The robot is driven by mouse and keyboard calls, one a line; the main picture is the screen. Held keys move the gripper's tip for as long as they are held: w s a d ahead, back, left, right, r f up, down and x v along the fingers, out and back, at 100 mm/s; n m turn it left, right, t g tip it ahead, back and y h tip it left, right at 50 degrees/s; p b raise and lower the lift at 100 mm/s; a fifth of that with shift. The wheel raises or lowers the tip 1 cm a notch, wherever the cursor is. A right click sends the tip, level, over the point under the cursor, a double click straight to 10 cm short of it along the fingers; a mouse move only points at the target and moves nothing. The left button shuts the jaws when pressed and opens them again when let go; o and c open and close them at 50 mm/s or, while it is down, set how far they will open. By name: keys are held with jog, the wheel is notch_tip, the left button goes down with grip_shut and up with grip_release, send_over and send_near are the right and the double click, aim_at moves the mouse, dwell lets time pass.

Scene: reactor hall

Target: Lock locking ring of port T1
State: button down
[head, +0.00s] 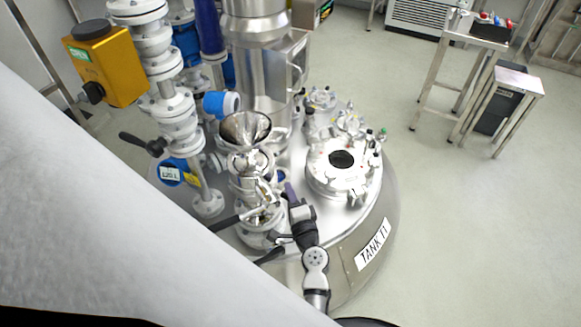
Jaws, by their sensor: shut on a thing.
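Port T1 appears to be the steel stack (247,185) on the near top of the tank, under an open steel funnel (246,127). Its locking ring (264,212) seems to be at the stack's lower part, where clamps and levers crowd together. My gripper (284,208) reaches in from the lower right and is at the right side of the stack. It is shut on a small part there, apparently of the locking ring. The fingertips and the exact grip are too small to see clearly, and the ring's position cannot be told.
The tank, labelled TANK T1 (373,244), has a round hatch (343,165) to the right. A yellow actuator (106,63) and pipes with black levers stand at the left. Two steel tables (515,83) are at the back right. The floor at right is clear.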

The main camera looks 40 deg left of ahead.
jog(key=c, duration=1.4)
grip_release()
jog(key=shift+c, duration=0.2)
jog(key=shift+s, duration=0.1)
